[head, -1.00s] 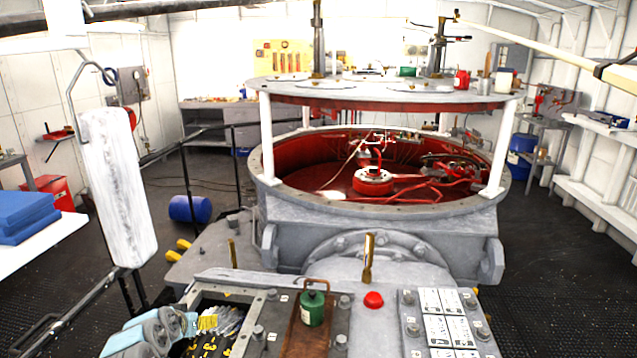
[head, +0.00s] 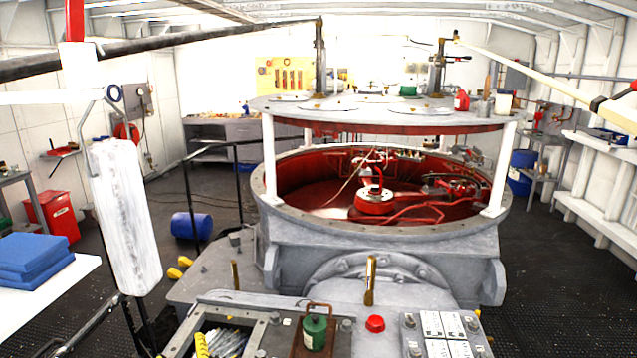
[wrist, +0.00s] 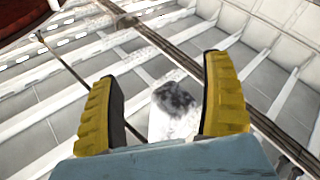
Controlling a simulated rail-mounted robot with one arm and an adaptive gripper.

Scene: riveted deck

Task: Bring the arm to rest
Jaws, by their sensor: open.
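My gripper (wrist: 162,75) shows in the wrist view with its two yellow ribbed fingers spread wide and nothing between them in its grasp. The wrist camera looks toward white ribbed panels and beams. A white piece with a dark mottled top (wrist: 175,105) shows beyond the gap; I cannot tell what it is.
A grey machine (head: 385,255) with a red interior and raised round lid (head: 385,103) fills the middle. In front stand a green can (head: 314,332) and red button (head: 375,323). A white padded post (head: 125,220) hangs left. Blue drum (head: 192,225) lies on the dark floor.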

